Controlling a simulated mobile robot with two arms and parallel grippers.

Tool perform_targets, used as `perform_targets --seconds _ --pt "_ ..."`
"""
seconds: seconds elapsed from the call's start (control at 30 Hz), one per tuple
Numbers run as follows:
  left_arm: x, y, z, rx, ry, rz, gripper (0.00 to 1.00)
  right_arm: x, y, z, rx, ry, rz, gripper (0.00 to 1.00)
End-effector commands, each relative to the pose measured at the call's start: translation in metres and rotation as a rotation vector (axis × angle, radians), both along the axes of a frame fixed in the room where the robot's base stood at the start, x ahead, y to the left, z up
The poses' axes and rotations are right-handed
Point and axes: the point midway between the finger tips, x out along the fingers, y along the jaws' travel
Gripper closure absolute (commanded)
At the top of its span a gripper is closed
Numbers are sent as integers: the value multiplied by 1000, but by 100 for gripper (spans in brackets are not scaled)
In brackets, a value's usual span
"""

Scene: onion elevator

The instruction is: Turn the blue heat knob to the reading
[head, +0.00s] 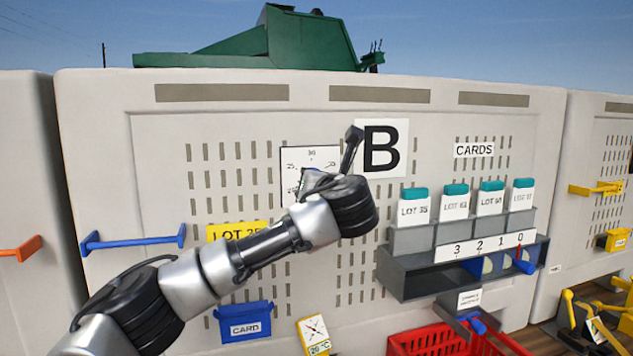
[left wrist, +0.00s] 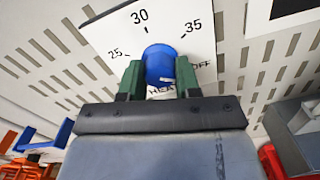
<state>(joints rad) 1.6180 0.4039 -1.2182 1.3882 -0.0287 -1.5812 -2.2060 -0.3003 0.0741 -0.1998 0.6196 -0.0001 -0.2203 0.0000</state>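The blue heat knob (left wrist: 160,62) sits on a white dial plate (left wrist: 112,30) marked 25, 30, 35 and OFF, with a partly covered HEAT label below. My left gripper (left wrist: 160,78) has its green fingers on both sides of the knob, apparently touching it. Where the knob points is hard to tell. In the head view the dial plate (head: 322,158) is on the panel left of the letter B, and my left arm covers its lower right part and the knob. My right gripper is not in view.
A yellow LOT sign (head: 238,231) is partly behind my left arm. A blue CARD holder (head: 244,321) is below it. A grey card rack (head: 400,270) with LOT cards juts out at the right, above a red crate (head: 455,340). A blue handle (head: 130,242) is at the left.

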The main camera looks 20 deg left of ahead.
Motion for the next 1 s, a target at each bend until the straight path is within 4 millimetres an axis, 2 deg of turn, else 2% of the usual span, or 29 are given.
perform_targets --seconds 0.03,0.1,0.47,1.0 --pt "0 0 0 0 0 0 83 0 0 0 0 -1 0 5" --pt "0 0 0 0 0 0 91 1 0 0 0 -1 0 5" --pt "0 -1 -2 -59 -38 -1 91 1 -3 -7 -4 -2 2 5" --pt "0 -1 -3 -432 -291 -1 91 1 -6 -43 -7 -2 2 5"
